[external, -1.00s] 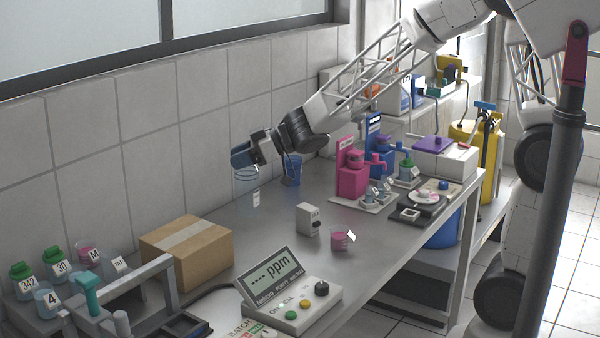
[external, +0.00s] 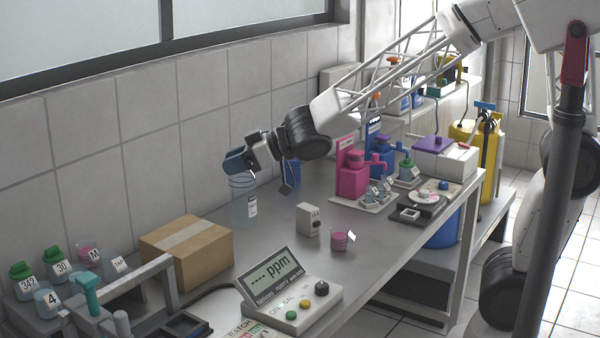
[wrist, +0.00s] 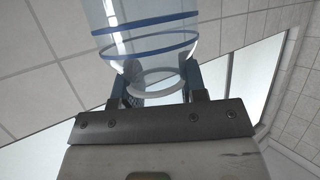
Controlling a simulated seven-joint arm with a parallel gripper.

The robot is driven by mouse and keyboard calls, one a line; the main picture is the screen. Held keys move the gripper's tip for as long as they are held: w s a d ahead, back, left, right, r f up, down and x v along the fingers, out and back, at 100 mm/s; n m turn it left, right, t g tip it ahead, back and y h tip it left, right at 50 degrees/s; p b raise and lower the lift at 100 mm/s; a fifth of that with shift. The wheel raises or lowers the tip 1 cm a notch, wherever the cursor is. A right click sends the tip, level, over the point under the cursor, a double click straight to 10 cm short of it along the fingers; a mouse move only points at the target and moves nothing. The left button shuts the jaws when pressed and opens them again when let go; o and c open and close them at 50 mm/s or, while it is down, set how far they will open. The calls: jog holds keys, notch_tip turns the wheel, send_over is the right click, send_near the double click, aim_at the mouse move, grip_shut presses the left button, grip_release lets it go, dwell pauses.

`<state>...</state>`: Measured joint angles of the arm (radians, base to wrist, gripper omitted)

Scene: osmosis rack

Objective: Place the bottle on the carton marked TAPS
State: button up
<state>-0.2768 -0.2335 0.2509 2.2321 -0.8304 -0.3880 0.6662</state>
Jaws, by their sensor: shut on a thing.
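A clear, see-through bottle (external: 243,208) with a white label hangs roughly upright from my gripper (external: 240,166), above the bench. In the wrist view the bottle (wrist: 140,22) shows blue bands and a pale ring between the two fingers of my gripper (wrist: 160,80). My gripper is shut on it near its top. A brown carton (external: 204,264) with a pale tape strip stands on the bench, to the left of and nearer the camera than the bottle. No TAPS marking can be read on it.
A grey box (external: 308,219) and a small pink cup (external: 339,240) stand right of the carton. A ppm meter (external: 290,300) is in front. Labelled jars (external: 60,275) and a grey frame stand at the left. Pink and blue dispensers (external: 353,178) are at the back right.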

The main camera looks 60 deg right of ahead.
dwell(0.4)
jog(key=w+a, duration=0.2)
jog(key=w, duration=0.5)
jog(key=w+a+f, duration=0.1)
jog(key=w+a, duration=0.2)
jog(key=w, duration=0.5)
jog(key=shift+a+f, duration=0.2)
jog(key=shift+f, duration=0.15)
jog(key=shift+f, duration=1.8)
jog(key=o, duration=1.2)
